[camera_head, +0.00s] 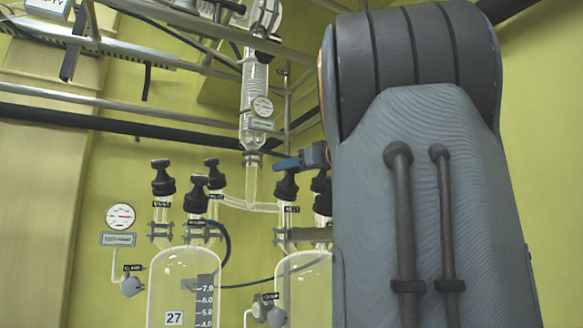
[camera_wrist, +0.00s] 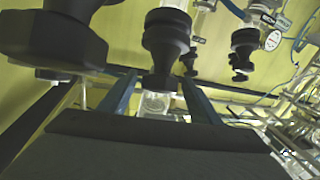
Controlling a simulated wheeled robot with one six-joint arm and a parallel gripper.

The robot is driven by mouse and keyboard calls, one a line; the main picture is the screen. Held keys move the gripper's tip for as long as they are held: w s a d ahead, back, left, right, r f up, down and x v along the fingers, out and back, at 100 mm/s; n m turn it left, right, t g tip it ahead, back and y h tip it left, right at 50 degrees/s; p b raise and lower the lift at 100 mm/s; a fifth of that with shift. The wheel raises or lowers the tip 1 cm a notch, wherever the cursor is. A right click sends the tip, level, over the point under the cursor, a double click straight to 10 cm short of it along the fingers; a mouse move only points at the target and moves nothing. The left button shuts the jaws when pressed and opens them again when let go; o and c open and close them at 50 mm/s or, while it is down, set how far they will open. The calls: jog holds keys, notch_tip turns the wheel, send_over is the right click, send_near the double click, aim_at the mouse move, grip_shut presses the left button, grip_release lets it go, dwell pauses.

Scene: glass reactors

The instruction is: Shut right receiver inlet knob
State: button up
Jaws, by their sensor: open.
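In the head view, a black knob (camera_head: 287,186) tops a glass neck of the right receiver (camera_head: 305,285); its small label is too small to read surely. My gripper (camera_head: 284,163), with blue fingers, is at this knob's top, partly hidden by my arm. In the wrist view, my gripper (camera_wrist: 158,78) is open, with one blue finger on each side of a black knob (camera_wrist: 167,45) and its clear glass neck. I cannot tell whether either finger touches it. A second black knob (camera_head: 322,194) of the right receiver is partly hidden behind my arm.
The left receiver (camera_head: 180,285), marked 27, stands beside it with several black knobs (camera_head: 163,178). In the wrist view, other black knobs (camera_wrist: 245,45) stand close by, one large at the left (camera_wrist: 55,40).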

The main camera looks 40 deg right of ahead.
jog(key=c, duration=0.8)
jog(key=shift+a, duration=0.2)
jog(key=shift+c, duration=1.3)
jog(key=shift+d, duration=0.15)
jog(key=shift+f+h+b, duration=0.1)
jog(key=shift+h+b, duration=0.2)
jog(key=shift+b, duration=0.1)
jog(key=shift+m+b, duration=0.3)
jog(key=shift+m, duration=0.1)
jog(key=shift+w+f+m+h+b, duration=0.1)
jog(key=shift+f+m+h+b, duration=0.05)
jog(key=shift+m+h+b, duration=0.75)
jog(key=shift+m+g+h+b, duration=0.3)
jog(key=shift+m+h+b, duration=0.4)
jog(key=shift+h, duration=0.2)
jog(key=shift+m+g+h, duration=0.3)
jog(key=shift+m+h, duration=0.6)
jog(key=shift+m, duration=0.2)
jog(key=shift+m+h+p, duration=0.4)
jog(key=shift+h+p, duration=0.1)
jog(key=shift+p, duration=0.15)
